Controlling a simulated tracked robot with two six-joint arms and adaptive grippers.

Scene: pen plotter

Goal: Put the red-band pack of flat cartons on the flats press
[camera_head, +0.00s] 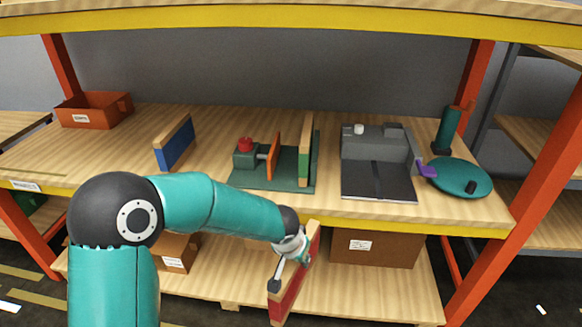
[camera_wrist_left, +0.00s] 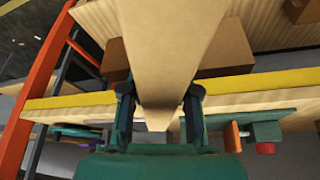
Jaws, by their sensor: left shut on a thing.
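The red-band pack of flat cartons (camera_head: 294,283) is a thin tan slab with a red face. My left gripper (camera_head: 289,247) is shut on it and holds it in front of the bench, below the worktop's front edge. In the left wrist view the pack (camera_wrist_left: 162,50) stands between the two fingers (camera_wrist_left: 160,105). The flats press (camera_head: 250,178) lies on the worktop behind it, with a green base, a red knob and an upright orange plate. A tan and green upright slab (camera_head: 304,150) stands at its right side. My right gripper is not in view.
A blue-band pack (camera_head: 175,143) stands left of the press. A grey and black machine (camera_head: 378,165) and a teal disc (camera_head: 458,178) stand to its right. An orange bin (camera_head: 93,108) is at the back left. Cardboard boxes (camera_head: 375,247) fill part of the lower shelf.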

